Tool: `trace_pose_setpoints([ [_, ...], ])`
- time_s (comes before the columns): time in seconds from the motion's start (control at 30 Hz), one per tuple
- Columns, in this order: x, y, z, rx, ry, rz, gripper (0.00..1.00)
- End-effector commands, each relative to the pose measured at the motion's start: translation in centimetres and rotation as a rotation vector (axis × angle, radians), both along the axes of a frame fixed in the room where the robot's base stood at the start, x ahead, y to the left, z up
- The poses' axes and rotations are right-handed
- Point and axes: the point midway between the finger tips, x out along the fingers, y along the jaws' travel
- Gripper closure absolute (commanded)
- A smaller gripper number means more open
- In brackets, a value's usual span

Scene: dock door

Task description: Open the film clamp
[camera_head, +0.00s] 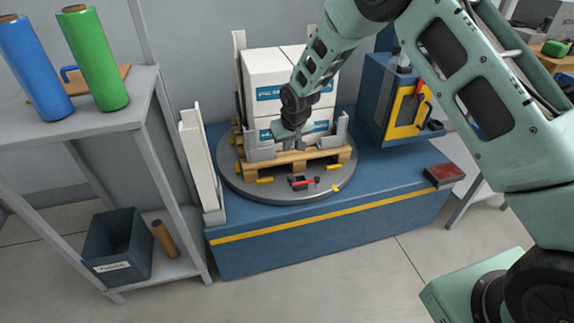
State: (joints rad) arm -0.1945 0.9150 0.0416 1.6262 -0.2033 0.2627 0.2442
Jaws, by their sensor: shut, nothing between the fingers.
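A small dark fitting with a red lever, which looks like the film clamp (301,183), sits on the front of the round grey turntable (232,180). It is too small to tell whether it is open or shut. My gripper (299,146) is shut and empty. It points down in front of the white boxes, and in the picture it shows a little above the clamp, apart from it. My arm hides part of the boxes.
A wooden pallet (322,155) with white boxes (265,67) stands on the turntable. A blue and yellow cabinet (402,107) is at right, a red and dark block (444,175) on the blue base (330,228). A shelf with film rolls (96,58) is at left.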

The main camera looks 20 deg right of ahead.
Motion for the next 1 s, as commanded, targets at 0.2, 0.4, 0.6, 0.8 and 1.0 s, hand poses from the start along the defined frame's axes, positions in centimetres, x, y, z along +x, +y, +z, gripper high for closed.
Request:
trace_pose_setpoints([
  [0.2, 0.8, 0.1, -2.7, 0.0, 0.002, 0.0, 1.0],
  [0.4, 2.1, 0.4, -6.4, 0.001, 0.002, 0.0, 1.0],
  [0.6, 3.1, 0.5, -9.4, 0.001, 0.002, 0.0, 1.0],
  [0.8, 1.3, 0.3, -9.4, -0.001, 0.0, 0.002, 1.0],
  [1.0, -0.3, 0.0, -9.5, 0.0, 0.001, 0.001, 1.0],
])
